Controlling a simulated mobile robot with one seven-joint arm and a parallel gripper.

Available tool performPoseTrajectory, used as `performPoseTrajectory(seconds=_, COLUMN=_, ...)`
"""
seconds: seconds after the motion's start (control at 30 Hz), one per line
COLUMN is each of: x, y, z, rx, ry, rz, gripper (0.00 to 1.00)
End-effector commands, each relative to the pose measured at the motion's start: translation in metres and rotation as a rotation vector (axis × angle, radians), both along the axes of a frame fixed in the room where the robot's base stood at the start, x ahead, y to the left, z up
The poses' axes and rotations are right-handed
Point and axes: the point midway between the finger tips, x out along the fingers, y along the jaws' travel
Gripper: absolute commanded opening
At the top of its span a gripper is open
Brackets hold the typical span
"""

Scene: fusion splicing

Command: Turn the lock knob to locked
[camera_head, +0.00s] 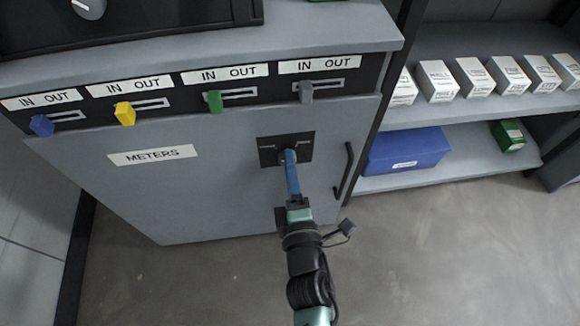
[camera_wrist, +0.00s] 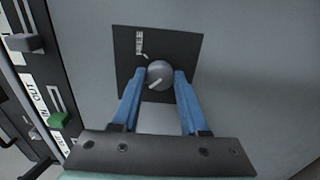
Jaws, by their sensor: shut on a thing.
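The lock knob (camera_wrist: 160,75) is a round grey knob with a pale pointer line, on a black square plate (camera_wrist: 190,45) with small white lettering. In the wrist view the pointer runs slantwise across the knob. The plate is on the grey cabinet door marked METERS; it also shows in the head view (camera_head: 306,140). My gripper (camera_wrist: 161,82) has blue fingers, one on each side of the knob, shut on it. In the head view my gripper (camera_head: 289,158) reaches the plate from below and hides most of the knob.
Above the door is a row of IN/OUT sliders: blue (camera_head: 42,125), yellow (camera_head: 125,112), green (camera_head: 215,101) and grey (camera_head: 306,91). A black door handle (camera_head: 345,170) is just right of the plate. Shelves at right hold white boxes (camera_head: 438,80) and a blue box (camera_head: 405,150).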

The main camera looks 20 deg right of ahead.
Motion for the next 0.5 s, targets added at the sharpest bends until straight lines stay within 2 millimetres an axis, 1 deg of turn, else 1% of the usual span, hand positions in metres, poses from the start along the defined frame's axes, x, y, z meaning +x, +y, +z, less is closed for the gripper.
performPoseTrajectory(seconds=0.43, x=-0.0002, y=-0.0002, z=-0.0001, rx=-0.013, ry=0.005, rz=0.000, gripper=0.00)
performPoseTrajectory(seconds=0.47, x=-0.0002, y=-0.0002, z=-0.0001, rx=-0.013, ry=0.005, rz=0.000, gripper=0.46)
performPoseTrajectory(seconds=0.5, x=-0.0001, y=-0.0002, z=-0.0001, rx=-0.013, ry=0.005, rz=0.000, gripper=0.53)
